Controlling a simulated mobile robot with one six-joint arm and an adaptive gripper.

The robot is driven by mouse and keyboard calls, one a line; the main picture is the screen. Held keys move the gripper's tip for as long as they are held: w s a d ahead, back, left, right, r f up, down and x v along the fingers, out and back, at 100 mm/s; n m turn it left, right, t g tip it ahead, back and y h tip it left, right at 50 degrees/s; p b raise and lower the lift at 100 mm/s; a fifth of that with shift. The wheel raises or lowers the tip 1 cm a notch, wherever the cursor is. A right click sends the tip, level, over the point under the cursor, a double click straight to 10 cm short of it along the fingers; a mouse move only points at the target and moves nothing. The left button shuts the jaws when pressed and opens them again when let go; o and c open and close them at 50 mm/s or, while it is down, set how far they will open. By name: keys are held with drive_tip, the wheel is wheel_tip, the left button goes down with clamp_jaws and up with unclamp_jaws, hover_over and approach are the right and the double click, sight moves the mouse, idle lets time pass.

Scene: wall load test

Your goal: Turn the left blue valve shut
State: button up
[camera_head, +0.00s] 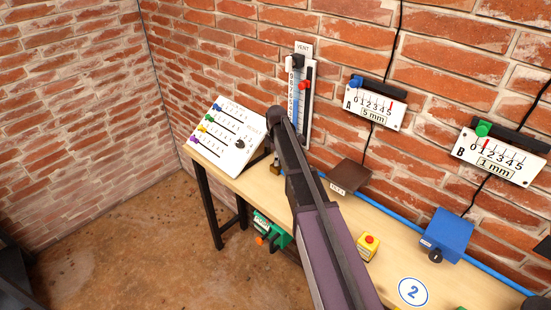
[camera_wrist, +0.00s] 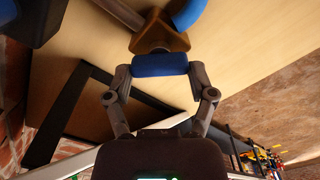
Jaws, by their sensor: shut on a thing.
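The left blue valve shows in the wrist view as a brass-coloured body (camera_wrist: 158,36) with a blue handle (camera_wrist: 160,64). A thick blue pipe (camera_wrist: 190,12) meets the body at the top of the picture. My gripper (camera_wrist: 160,73) is shut on the blue handle, one finger at each end. In the head view my arm covers the gripper and most of the valve; only a small brass-coloured part (camera_head: 276,168) shows beside the arm. How far the valve is turned cannot be told.
A white slider panel (camera_head: 225,133) stands left of my arm on the wooden bench (camera_head: 235,185). A vertical gauge (camera_head: 308,100) hangs on the brick wall behind. A yellow box with a red button (camera_head: 368,246) and a blue box (camera_head: 446,236) stand to the right.

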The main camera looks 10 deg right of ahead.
drive_tip(key=shift+s+d, duration=0.15)
drive_tip(key=shift+d, duration=0.15)
drive_tip(key=shift+m, duration=0.4)
drive_tip(key=m, duration=0.4)
drive_tip(key=shift+m, duration=2)
drive_tip(key=o, duration=1.1)
drive_tip(key=shift+s, duration=0.1)
drive_tip(key=shift+c, duration=0.2)
